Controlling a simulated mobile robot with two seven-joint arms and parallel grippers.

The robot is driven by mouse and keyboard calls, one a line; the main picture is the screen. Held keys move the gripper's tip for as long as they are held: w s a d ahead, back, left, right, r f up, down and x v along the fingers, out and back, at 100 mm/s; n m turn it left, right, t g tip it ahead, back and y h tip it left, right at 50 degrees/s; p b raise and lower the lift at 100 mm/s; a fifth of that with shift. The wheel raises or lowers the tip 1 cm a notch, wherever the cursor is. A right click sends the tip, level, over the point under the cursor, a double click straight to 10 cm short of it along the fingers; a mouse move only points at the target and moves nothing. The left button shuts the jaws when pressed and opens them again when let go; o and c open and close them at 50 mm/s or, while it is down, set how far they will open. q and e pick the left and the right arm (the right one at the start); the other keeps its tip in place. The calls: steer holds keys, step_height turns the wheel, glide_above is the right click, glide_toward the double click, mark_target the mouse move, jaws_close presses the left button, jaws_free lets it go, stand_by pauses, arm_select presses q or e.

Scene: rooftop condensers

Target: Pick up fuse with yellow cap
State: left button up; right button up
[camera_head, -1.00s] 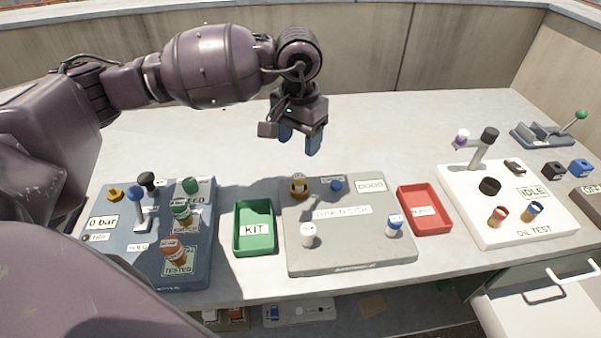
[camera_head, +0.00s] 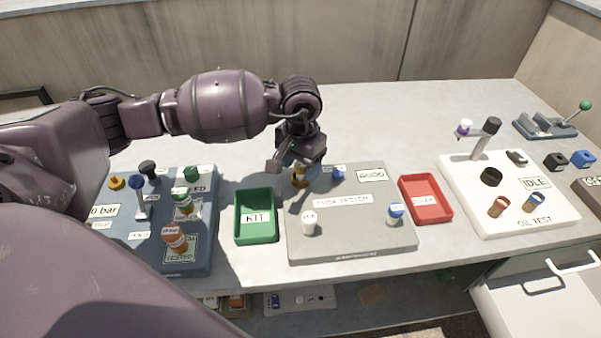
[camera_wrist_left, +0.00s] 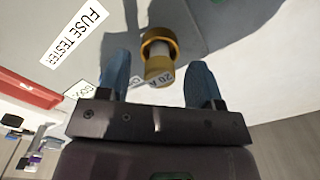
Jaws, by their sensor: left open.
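The fuse with the yellow cap (camera_wrist_left: 158,62) stands on the grey fuse tester board (camera_head: 345,243), at its far left. In the head view the fuse (camera_head: 299,179) is partly hidden behind my left gripper. My left gripper (camera_head: 296,164) is open and points down just above it. In the left wrist view the blue fingers (camera_wrist_left: 160,78) are spread, one to each side of the yellow cap, with gaps on both sides. The cap carries a label that reads about "20 A". My right gripper is not in view.
A white-capped fuse (camera_head: 309,222) and a blue-and-white one (camera_head: 395,214) stand on the tester's near side. A green KIT tray (camera_head: 272,238) is left of it, a red tray (camera_head: 446,216) right. The counter behind is clear.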

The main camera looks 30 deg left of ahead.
arm_select(q)
steer(key=shift+f, duration=0.15)
steer(key=c, duration=1)
